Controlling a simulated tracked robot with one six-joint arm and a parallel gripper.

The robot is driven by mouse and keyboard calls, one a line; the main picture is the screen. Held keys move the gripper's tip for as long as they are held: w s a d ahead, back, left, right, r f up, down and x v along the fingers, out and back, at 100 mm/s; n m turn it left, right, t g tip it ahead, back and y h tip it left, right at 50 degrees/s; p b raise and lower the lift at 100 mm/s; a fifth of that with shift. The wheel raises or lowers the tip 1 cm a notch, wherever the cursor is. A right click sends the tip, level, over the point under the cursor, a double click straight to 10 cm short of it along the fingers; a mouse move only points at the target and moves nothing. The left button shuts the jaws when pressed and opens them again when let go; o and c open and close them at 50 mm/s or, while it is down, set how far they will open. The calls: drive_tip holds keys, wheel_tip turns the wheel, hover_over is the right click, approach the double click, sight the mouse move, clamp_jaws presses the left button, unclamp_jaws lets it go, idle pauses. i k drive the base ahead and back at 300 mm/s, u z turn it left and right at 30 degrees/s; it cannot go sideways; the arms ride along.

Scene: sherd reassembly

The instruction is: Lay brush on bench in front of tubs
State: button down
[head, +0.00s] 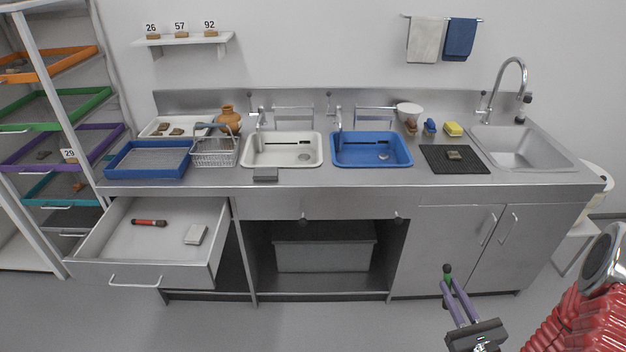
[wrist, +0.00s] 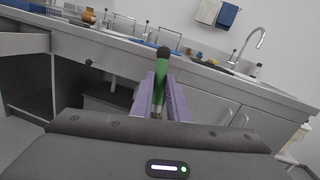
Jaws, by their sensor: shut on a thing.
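My gripper (head: 455,292) is at the lower right of the head view, in front of the cabinet doors and below the bench top. Its purple fingers are shut on a green brush (head: 447,272) with a dark end, which also stands between the fingers in the wrist view (wrist: 160,85). The steel bench (head: 345,181) lies beyond. On it stand a white tub (head: 245,158) and a blue tub (head: 409,160). The bench strip in front of the blue tub is bare. A grey block (head: 265,174) lies at the front of the white tub.
An open drawer (head: 215,262) juts out at left, holding a red-and-black tool (head: 149,222) and a pale block (head: 195,234). A black mat (head: 473,167) with a sherd lies right of the blue tub, beside the sink (head: 540,160). A wire basket (head: 213,160) stands left.

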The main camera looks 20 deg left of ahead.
sight(355, 176)
drive_tip(key=z, duration=1.9)
drive_tip(key=i, duration=0.1)
drive_tip(key=u, duration=3.25)
drive_tip(key=i, duration=1)
drive_tip(key=z, duration=0.05)
